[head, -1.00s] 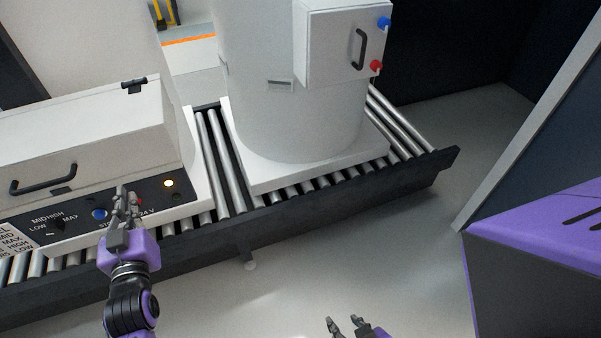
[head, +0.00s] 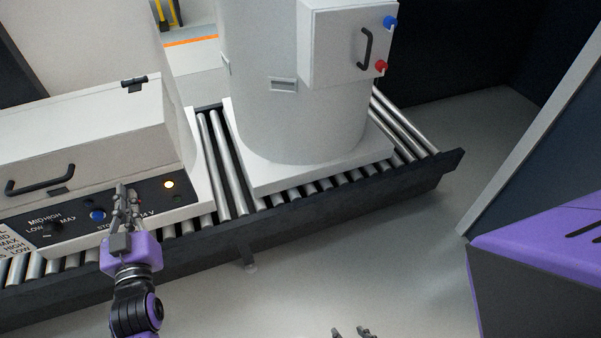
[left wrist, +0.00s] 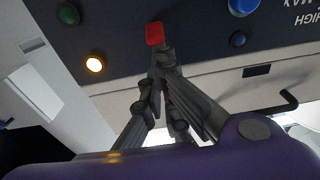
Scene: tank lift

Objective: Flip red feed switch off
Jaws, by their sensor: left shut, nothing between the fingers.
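The red feed switch (left wrist: 154,33) is a small red lever on the dark control panel (left wrist: 198,45) in the left wrist view. My left gripper (left wrist: 162,62) is shut and empty, its fingertips just at the switch; I cannot tell whether they touch it. In the head view my left gripper (head: 127,190) is in front of the panel's right part and hides the switch. My right gripper (head: 352,332) shows only its fingertips at the bottom edge, spread apart with nothing seen between them.
A lit amber lamp (head: 169,184) and a blue button (head: 97,215) flank the left gripper on the panel. A black handle (head: 40,180) is on the white box above. A roller conveyor (head: 212,150) carries a white tank (head: 265,110). Open floor lies in front.

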